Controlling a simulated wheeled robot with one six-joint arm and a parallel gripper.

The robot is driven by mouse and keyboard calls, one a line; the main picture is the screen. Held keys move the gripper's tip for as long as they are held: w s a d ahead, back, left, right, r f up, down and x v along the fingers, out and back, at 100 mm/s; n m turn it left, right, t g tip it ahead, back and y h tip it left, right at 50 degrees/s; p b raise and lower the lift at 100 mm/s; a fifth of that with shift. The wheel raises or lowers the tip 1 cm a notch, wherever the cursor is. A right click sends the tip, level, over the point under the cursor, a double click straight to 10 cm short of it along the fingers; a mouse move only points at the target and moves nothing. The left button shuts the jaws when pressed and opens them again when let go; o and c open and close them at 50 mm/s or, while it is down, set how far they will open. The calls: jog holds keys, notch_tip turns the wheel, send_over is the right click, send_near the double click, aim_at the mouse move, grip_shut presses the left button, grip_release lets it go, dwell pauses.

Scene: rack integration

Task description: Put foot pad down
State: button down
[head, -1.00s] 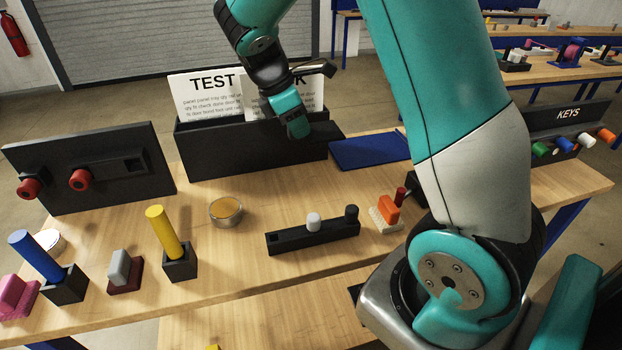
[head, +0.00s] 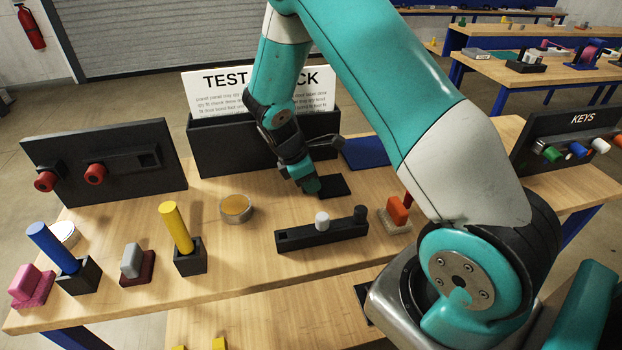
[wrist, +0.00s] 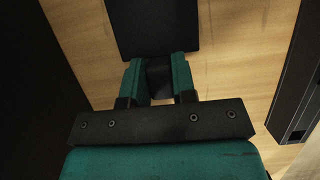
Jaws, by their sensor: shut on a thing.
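The foot pad (head: 333,186) is a flat black rectangle, low over the wooden bench top, between the black box and the dark rack strip. In the wrist view the pad (wrist: 154,28) lies ahead of my fingers, with a narrower dark part between them. My gripper (head: 313,190) points down and is shut on that part; its teal fingers show in the wrist view (wrist: 158,75). I cannot tell whether the pad touches the bench.
The black box (head: 225,150) with the test sheets stands behind my gripper. A dark strip (head: 300,237) with a white and a black peg is in front. A round tin (head: 236,208) stands at left. A blue mat (head: 365,153) lies behind at right.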

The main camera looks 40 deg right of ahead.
jog(key=c, duration=0.9)
grip_release()
